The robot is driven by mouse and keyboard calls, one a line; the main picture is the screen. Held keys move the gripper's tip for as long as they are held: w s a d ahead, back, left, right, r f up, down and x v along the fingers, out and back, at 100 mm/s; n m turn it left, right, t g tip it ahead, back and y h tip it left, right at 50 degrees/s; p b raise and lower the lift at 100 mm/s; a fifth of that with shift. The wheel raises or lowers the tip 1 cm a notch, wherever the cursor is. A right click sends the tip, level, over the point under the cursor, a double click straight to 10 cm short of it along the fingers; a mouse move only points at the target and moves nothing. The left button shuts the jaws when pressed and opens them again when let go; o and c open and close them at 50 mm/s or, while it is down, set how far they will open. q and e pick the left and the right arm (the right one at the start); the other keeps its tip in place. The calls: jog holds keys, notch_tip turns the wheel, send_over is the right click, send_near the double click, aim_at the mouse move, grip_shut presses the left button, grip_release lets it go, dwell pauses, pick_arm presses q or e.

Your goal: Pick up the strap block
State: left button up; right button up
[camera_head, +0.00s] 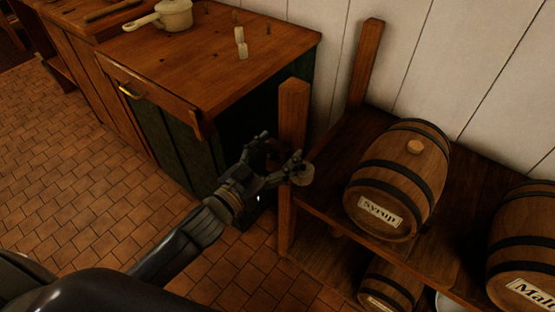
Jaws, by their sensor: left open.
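My left gripper (279,148) is open in front of the wooden rack's near post, beside the counter's dark end. A small rounded grey-brown piece (303,174) shows at the right finger, by the post. I cannot tell whether it is the strap block, or whether it touches the finger. Something dark between the fingers is too dim to make out. Nothing else in view is clearly the strap block. My right gripper is not in view.
A wooden counter (215,75) at upper left bears a cream pan (174,15) and small pale pieces (241,43). The rack post (293,110) stands close to the gripper. The rack holds a Syrup barrel (398,180) and a second barrel (525,245). Tiled floor (80,170) is open at left.

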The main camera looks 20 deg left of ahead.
pick_arm(q)
jog(key=shift+c, duration=0.2)
jog(key=c, duration=1.1)
jog(key=shift+c, duration=0.2)
jog(key=shift+r, duration=0.2)
